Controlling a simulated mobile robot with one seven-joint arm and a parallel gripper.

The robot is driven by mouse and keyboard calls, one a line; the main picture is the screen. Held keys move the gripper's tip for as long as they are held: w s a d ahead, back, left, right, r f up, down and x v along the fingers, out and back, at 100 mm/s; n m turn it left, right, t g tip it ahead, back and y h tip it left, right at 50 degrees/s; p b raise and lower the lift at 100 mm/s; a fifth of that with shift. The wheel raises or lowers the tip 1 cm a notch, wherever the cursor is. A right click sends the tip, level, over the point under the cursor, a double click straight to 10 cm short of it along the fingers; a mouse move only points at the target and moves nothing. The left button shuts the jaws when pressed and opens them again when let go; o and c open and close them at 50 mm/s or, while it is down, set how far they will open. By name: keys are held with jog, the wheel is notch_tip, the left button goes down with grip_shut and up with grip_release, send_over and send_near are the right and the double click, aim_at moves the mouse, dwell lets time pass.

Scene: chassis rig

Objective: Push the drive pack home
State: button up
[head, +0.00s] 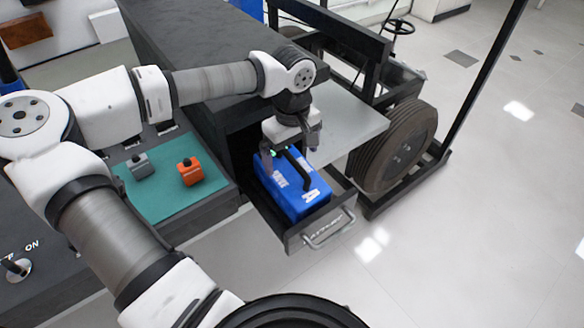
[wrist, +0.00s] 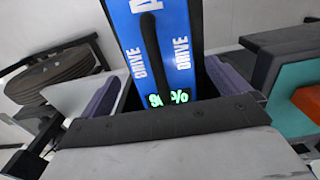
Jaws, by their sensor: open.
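The drive pack (head: 297,197) is a blue box with a black handle and white labels. It sits in a pulled-out dark drawer (head: 295,241) with a metal handle on its front. In the wrist view the pack (wrist: 178,50) shows "DRIVE" lettering and a green percentage display. My gripper (head: 291,154) is over the pack's rear end, pointing down. Its two purple-padded fingers (wrist: 167,92) are apart, one on either side of the pack in the wrist view. I cannot tell whether they touch it. The pack's lower part is hidden by the drawer walls.
A teal mat (head: 150,207) left of the drawer holds an orange block (head: 190,172) and a grey block (head: 139,166). A grey shelf (head: 352,122) and a black wheel (head: 397,147) stand to the right. The floor in front of the drawer is clear.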

jog(key=shift+r, duration=2.75)
